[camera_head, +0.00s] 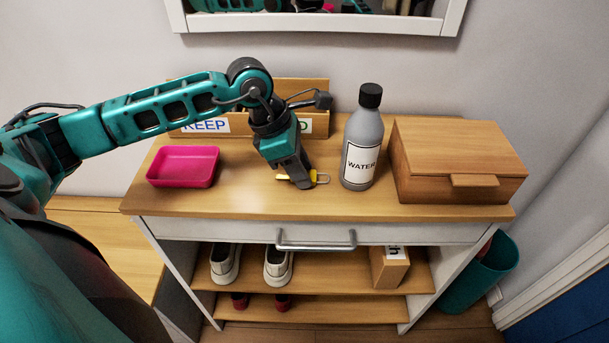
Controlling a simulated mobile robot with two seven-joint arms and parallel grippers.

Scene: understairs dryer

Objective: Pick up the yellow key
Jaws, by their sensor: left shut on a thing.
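The yellow key (314,176) is at the middle of the wooden cabinet top, with a pale ring at its right end. My left gripper (302,181) points down over it and is shut on it, hiding its middle part. The key is at or very close to the cabinet top; I cannot tell whether it touches the surface. My right gripper is not in view.
A grey WATER bottle (362,140) stands just right of the gripper. A lidded wooden box (455,160) is further right. A pink tray (183,166) lies left. A wooden holder labelled KEEP (205,125) stands behind my arm. The cabinet top (245,197) is clear between tray and gripper.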

